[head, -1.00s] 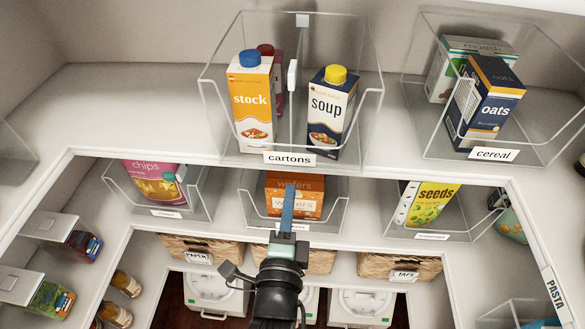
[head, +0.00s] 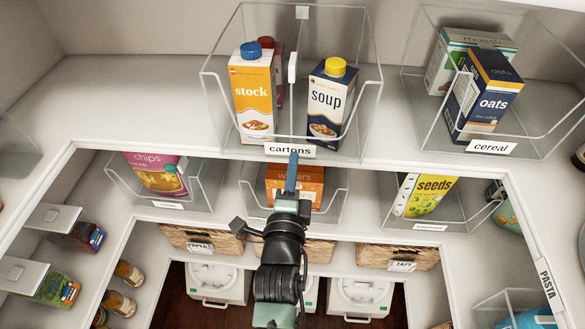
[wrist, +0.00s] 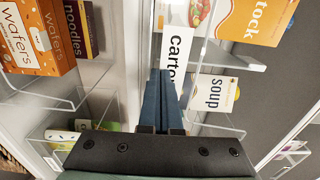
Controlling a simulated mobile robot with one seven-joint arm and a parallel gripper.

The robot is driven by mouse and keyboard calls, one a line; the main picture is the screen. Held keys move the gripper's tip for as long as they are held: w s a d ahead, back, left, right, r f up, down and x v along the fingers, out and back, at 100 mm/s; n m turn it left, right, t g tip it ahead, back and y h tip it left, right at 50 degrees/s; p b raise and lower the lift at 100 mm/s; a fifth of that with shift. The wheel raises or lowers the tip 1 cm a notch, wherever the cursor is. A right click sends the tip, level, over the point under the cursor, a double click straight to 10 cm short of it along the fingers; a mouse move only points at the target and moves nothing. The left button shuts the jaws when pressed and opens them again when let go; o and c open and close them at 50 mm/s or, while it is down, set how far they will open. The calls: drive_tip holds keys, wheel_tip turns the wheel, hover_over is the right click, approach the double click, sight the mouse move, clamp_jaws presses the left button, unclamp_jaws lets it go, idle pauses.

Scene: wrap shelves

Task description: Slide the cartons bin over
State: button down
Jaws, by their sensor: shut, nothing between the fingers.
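The cartons bin (head: 372,110) is a clear open-front bin on the top shelf, with a white "cartons" label (head: 289,150) on its front. It holds an orange stock carton (head: 253,95), a dark soup carton (head: 325,105) and a red item behind the stock. My gripper (head: 292,158) points up at the label from below and in front; its blue fingers are together and empty. In the wrist view the fingers (wrist: 161,80) overlap the label's edge, beside the soup carton (wrist: 214,93). I cannot tell whether they touch the bin.
The cereal bin (head: 540,135) stands to the right on the same shelf, with a gap between. The shelf left of the cartons bin is clear (head: 140,105). Below are a chips bin (head: 165,205), a wafers bin (head: 325,205) and a seeds bin (head: 430,226).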

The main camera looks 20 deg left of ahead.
sight(295, 147)
drive_tip(key=b+x, duration=0.4)
drive_tip(key=shift+w+a+f+b, duration=0.1)
drive_tip(key=shift+w+f+b, duration=0.1)
drive_tip(key=shift+b, duration=0.15)
drive_tip(key=shift+w+a+r+b, duration=0.1)
drive_tip(key=shift+w+r+b, duration=0.2)
drive_tip(key=shift+w, duration=0.1)
drive_tip(key=shift+f, duration=0.1)
